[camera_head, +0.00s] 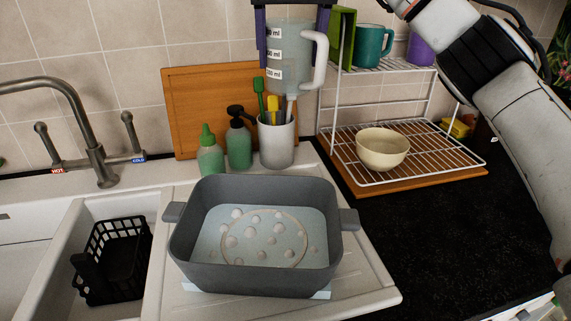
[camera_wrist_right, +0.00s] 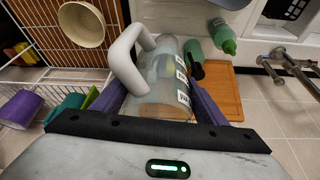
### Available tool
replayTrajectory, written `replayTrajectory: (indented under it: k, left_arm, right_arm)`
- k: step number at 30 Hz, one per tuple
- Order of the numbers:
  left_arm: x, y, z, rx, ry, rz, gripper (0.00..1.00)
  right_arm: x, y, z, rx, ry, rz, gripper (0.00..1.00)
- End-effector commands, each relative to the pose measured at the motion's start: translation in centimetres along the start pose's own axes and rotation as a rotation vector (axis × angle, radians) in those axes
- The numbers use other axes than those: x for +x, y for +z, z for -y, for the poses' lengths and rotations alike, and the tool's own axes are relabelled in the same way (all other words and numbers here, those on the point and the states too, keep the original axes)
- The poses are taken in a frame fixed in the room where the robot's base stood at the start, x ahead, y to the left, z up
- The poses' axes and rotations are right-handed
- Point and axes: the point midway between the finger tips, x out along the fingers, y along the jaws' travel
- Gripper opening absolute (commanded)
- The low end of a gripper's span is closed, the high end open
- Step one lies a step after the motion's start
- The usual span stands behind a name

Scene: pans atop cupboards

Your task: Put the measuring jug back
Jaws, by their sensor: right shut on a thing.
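The measuring jug (camera_head: 288,65) is clear, with white scale labels and a white handle on its right side in the head view. It hangs roughly upright in front of the tiled wall, above the utensil pot (camera_head: 277,142). My right gripper (camera_head: 292,35) reaches down from the top edge, shut on the jug with a purple pad on each side. In the right wrist view, the jug (camera_wrist_right: 166,82) sits between the two pads of the right gripper (camera_wrist_right: 158,100), its handle towards the upper left. My left gripper is in neither view.
A wire rack (camera_head: 400,148) holds a cream bowl (camera_head: 383,150) below and mugs, including a teal one (camera_head: 373,46), above. A grey basin (camera_head: 255,277) with bubbly water stands in front. Green bottles (camera_head: 239,142) stand beside the pot. The dark counter (camera_head: 440,235) at right is clear.

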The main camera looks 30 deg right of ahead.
Motion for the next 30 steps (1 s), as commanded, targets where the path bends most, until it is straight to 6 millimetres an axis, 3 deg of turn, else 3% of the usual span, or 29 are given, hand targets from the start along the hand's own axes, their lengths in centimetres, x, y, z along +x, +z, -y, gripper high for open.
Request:
replayTrajectory:
  k: [1, 10, 18, 30]
  left_arm:
    - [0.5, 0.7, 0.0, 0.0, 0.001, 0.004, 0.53]
    - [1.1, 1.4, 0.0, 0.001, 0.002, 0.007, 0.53]
    - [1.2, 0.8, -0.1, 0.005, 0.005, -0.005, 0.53]
    - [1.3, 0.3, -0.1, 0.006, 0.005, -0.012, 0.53]
  right_arm:
    - [1.9, 0.8, -0.1, -0.002, 0.001, 0.003, 0.19]
    - [9.2, 3.8, -0.1, -0.002, 0.001, 0.003, 0.19]
    - [15.4, 6.3, -0.1, 0.0, 0.0, 0.003, 0.19]
    - [19.9, 8.1, -0.1, 0.0, 0.001, 0.003, 0.19]
